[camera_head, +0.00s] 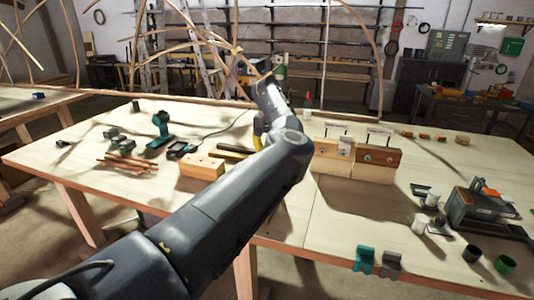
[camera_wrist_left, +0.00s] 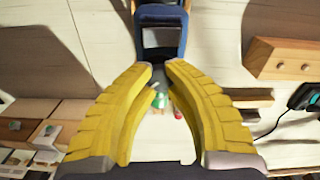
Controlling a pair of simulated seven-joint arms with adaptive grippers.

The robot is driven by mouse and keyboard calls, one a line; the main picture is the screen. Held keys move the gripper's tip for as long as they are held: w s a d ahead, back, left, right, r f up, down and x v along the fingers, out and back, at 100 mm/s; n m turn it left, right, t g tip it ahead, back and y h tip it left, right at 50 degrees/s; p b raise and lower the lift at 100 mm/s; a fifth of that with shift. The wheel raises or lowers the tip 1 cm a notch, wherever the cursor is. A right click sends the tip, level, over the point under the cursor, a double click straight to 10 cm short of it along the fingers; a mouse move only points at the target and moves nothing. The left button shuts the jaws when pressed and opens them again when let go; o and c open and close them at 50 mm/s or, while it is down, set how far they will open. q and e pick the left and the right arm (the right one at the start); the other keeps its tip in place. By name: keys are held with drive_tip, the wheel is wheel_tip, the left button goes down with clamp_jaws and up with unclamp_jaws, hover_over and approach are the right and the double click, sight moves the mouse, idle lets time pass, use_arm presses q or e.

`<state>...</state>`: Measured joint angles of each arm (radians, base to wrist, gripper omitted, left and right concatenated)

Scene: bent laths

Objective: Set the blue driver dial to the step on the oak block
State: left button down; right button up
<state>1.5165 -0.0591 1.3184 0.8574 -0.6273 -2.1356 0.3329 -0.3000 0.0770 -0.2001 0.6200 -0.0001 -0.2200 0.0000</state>
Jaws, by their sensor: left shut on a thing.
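My left gripper (camera_wrist_left: 160,68) shows as two yellow ribbed fingers in the left wrist view. Its fingertips close against the lower end of a blue driver (camera_wrist_left: 162,14) with a grey-and-dark inset face. I cannot make out the dial or its setting. In the head view my arm hides the driver, and only a little yellow of the gripper (camera_head: 258,130) shows. Two wooden blocks, one (camera_head: 334,163) beside the other (camera_head: 378,160), stand right of it. A third block (camera_head: 202,167) lies left, also in the left wrist view (camera_wrist_left: 284,60). I cannot tell which is oak. My right gripper is out of view.
A teal drill (camera_head: 161,124), a black charger (camera_head: 182,150) with a cable and several brown rods (camera_head: 127,163) lie left on the pale table. A grey-and-orange machine (camera_head: 482,208) stands right. Teal (camera_head: 364,260) and grey clips sit at the front edge. The front right centre is clear.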

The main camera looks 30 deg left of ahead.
use_arm(q)
drive_tip(key=shift+n, duration=0.6)
drive_tip(key=c, duration=1.1)
unclamp_jaws()
wheel_tip(320, 180, up, 12)
drive_tip(key=shift+r, duration=0.1)
